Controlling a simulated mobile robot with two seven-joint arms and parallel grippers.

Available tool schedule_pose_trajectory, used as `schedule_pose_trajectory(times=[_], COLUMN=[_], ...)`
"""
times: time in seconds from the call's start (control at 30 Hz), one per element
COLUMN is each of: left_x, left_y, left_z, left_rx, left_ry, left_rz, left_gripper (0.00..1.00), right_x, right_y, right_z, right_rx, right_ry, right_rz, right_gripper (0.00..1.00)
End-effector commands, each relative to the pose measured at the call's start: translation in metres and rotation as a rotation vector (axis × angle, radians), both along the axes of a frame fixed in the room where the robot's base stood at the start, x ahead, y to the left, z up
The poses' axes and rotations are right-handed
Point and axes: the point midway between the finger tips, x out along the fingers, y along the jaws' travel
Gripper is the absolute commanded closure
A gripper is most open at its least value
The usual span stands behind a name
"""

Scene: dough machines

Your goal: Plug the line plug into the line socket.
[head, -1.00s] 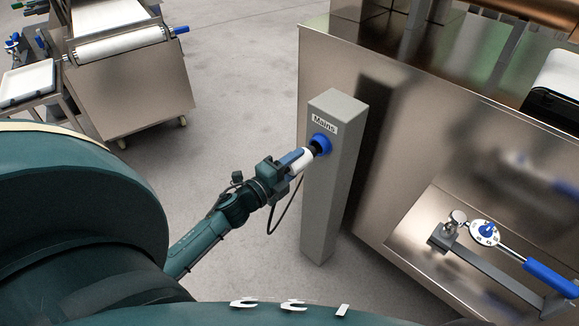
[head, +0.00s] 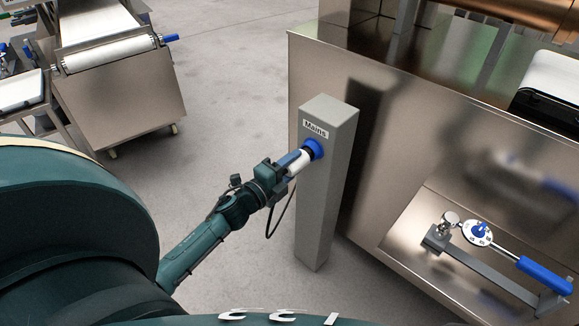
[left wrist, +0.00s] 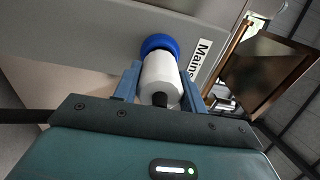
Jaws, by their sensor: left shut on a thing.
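The line socket (head: 314,148) is a blue round fitting on a grey post (head: 325,190) labelled "Mains". My left gripper (head: 296,160) is shut on the line plug (head: 299,163), a white body with a dark cable. In the left wrist view the white plug (left wrist: 160,75) lies between the two blue fingers, and its front end meets the blue socket (left wrist: 157,43). No gap shows between the plug and the blue ring there. How deep the plug sits is hidden. My right gripper is not in view.
A large steel machine (head: 400,140) stands right of the post, with a blue-handled lever (head: 543,274) at its lower right. A dough roller machine (head: 120,95) stands at the back left. The floor (head: 230,80) between them is clear.

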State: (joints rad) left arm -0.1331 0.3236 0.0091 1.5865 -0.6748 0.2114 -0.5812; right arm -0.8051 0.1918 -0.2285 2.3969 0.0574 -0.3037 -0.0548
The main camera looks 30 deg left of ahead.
Motion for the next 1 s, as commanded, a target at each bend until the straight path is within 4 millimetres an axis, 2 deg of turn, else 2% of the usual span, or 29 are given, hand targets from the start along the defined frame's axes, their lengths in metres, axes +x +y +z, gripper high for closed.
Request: schedule_pose_trajectory(times=[0.53, 1.0], left_x=[0.014, 0.014], left_y=[-0.003, -0.002], left_z=[0.001, 0.001], left_rx=[0.000, 0.000], left_ry=[-0.002, -0.002], left_rz=[-0.001, 0.000], left_gripper=[0.86, 0.86], right_x=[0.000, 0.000], right_y=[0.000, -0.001], right_z=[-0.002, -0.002], right_rx=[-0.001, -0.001], right_ry=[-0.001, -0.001], right_rz=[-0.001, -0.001], right_gripper=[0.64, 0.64])
